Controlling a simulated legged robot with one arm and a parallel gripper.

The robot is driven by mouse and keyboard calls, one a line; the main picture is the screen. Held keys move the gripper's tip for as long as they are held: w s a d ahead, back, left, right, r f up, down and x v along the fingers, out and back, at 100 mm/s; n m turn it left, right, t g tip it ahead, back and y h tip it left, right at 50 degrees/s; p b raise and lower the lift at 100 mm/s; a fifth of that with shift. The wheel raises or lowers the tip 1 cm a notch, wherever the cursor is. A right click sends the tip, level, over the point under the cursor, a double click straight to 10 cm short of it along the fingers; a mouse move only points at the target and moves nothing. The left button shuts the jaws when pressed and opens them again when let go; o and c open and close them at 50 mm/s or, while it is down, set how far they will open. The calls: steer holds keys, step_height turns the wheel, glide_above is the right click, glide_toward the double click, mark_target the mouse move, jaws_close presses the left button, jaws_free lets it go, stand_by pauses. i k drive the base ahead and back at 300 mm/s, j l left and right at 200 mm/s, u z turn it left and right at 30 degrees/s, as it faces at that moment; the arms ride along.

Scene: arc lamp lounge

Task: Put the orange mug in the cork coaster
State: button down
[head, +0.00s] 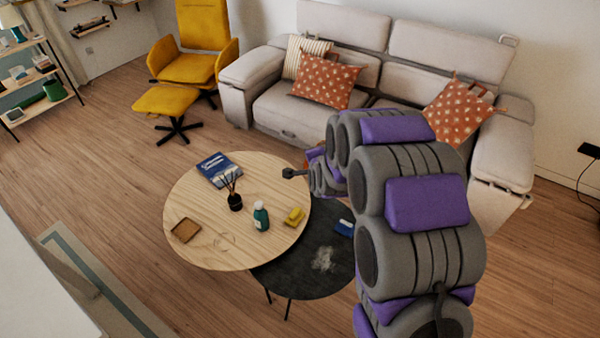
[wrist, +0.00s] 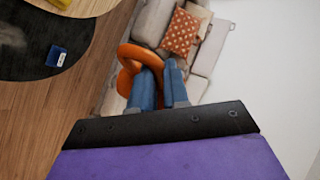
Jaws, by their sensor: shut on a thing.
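The orange mug (wrist: 128,56) is held at my gripper (wrist: 162,72), whose blue fingers are shut on it in the wrist view. Part of the mug lies behind the fingers. In the head view my arm hides most of the gripper, and only a small patch of orange shows at its end. The cork coaster (head: 186,231) is a small brown square with a raised-looking rim. It lies empty near the left front edge of the round wooden table (head: 255,175). The gripper is to the right of the coaster, well apart from it.
A blue book (head: 219,169), a dark reed diffuser (head: 235,200), a green bottle (head: 261,216) and a yellow item (head: 294,216) stand on the wooden table. A lower black table (head: 290,273) holds a blue item (head: 345,228). A grey sofa (head: 280,105) stands behind.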

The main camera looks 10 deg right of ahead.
mark_target(185, 234)
steer(key=i+j+z, duration=0.15)
steer(key=j, duration=0.5)
steer(key=i+j+z, duration=0.2)
steer(key=j, duration=0.4)
steer(key=k, duration=0.1)
